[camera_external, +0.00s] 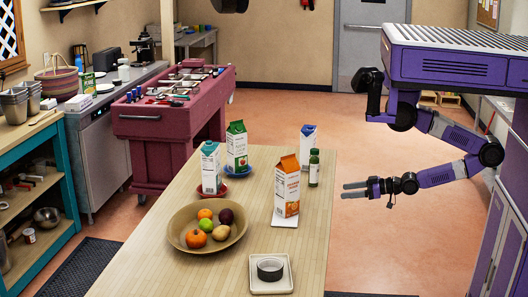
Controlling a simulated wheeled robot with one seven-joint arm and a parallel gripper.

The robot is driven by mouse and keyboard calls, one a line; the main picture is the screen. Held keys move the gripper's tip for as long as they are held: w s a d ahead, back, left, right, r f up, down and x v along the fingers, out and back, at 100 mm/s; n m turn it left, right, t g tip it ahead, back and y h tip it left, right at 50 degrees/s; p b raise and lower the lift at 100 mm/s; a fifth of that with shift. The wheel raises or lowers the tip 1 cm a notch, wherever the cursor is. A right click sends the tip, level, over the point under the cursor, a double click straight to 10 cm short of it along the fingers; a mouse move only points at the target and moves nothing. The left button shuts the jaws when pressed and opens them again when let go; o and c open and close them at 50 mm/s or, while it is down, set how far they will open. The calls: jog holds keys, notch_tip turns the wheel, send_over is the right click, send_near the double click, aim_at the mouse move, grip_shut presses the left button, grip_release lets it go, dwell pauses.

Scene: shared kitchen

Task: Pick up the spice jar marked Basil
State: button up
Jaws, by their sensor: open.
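My gripper (345,190) is open and empty, its two fingers pointing left over open floor, right of the wooden table (150,268). No jar with a readable Basil label shows. A small bottle or jar with green contents (314,168) stands upright near the table's right edge, left of and a little above my gripper in the picture. Its label is too small to read, so I cannot tell if it is the Basil jar. My gripper does not touch it.
An orange carton (287,190) stands close left of the bottle, a blue-topped carton (307,145) behind it. Two more cartons, a fruit bowl (175,232) and a square dish (257,288) with a dark round container (270,268) share the table.

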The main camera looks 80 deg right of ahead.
aim_at(314, 168)
jog(key=w+d+r+m+h+p, duration=0.1)
jog(key=w+d+h, duration=0.1)
jog(key=d, duration=0.1)
jog(key=w+d+r+m+h+p, duration=0.1)
jog(key=w+d+m+h, duration=0.1)
jog(key=h, duration=0.1)
jog(key=w+d+r+m+h+p, duration=0.1)
jog(key=w+d+m+h, duration=0.1)
jog(key=d, duration=0.1)
jog(key=shift+w+d+r+p, duration=0.1)
jog(key=shift+w+d+p, duration=0.2)
jog(key=shift+d, duration=0.05)
jog(key=shift+w+d+f+m+h, duration=0.15)
jog(key=shift+w+d+f+h, duration=0.1)
jog(key=shift+w+d+h, duration=0.25)
jog(key=shift+w+d+f+m+h, duration=0.2)
jog(key=shift+w+d, duration=0.1)
jog(key=shift+w, duration=0.3)
jog(key=shift+p+x, duration=1.4)
jog(key=shift+x, duration=1.7)
jog(key=shift+w+d+r, duration=0.1)
jog(key=shift+w+d, duration=0.2)
jog(key=shift+w, duration=0.25)
grip_shut()
